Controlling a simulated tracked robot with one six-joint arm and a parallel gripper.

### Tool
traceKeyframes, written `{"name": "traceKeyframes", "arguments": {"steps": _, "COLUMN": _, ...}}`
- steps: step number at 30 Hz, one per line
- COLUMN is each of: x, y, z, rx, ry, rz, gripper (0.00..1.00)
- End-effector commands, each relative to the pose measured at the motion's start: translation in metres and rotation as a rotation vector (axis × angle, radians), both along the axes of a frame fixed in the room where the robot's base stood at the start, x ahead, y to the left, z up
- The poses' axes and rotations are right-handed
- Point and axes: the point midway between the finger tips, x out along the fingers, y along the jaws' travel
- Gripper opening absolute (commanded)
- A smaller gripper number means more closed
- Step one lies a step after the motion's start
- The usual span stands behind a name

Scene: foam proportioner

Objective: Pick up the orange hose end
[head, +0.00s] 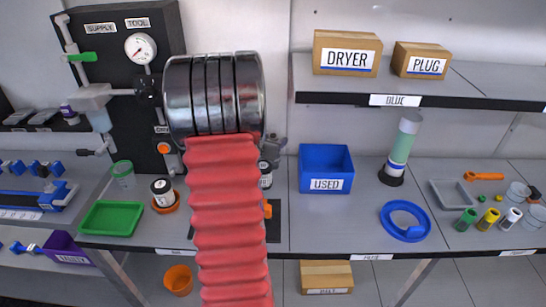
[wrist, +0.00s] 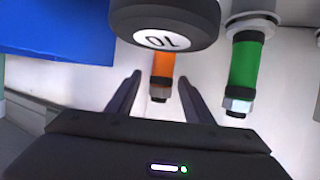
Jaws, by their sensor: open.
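The orange hose end (wrist: 162,66) shows in the wrist view, with a dark collar and metal tip at its lower end. My gripper (wrist: 159,77) is open, with one dark finger on each side of the orange hose end. The tip lies between the fingers in the picture; I cannot tell how far apart in depth they are. A dark round cap with a white numbered face (wrist: 164,39) hides the upper part of the orange piece. In the head view my arm covers the gripper.
A green hose end (wrist: 245,65) hangs close to the right finger in the wrist view. A blue surface (wrist: 55,28) fills the upper left there. In the head view the blue USED bin (head: 326,186), a green tray (head: 112,230) and a blue ring dish (head: 394,230) stand on the bench.

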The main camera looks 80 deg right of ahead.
Motion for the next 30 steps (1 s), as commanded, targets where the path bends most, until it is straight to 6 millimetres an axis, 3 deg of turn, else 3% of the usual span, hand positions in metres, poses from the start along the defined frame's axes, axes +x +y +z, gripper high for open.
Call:
{"name": "traceKeyframes", "arguments": {"steps": 9, "x": 0.0, "y": 0.0002, "z": 0.0, "rx": 0.0, "ry": 0.0, "rz": 0.0, "gripper": 0.47}}
{"name": "traceKeyframes", "arguments": {"steps": 30, "x": 0.0, "y": 0.0002, "z": 0.0, "rx": 0.0, "ry": 0.0, "rz": 0.0, "gripper": 0.0}}
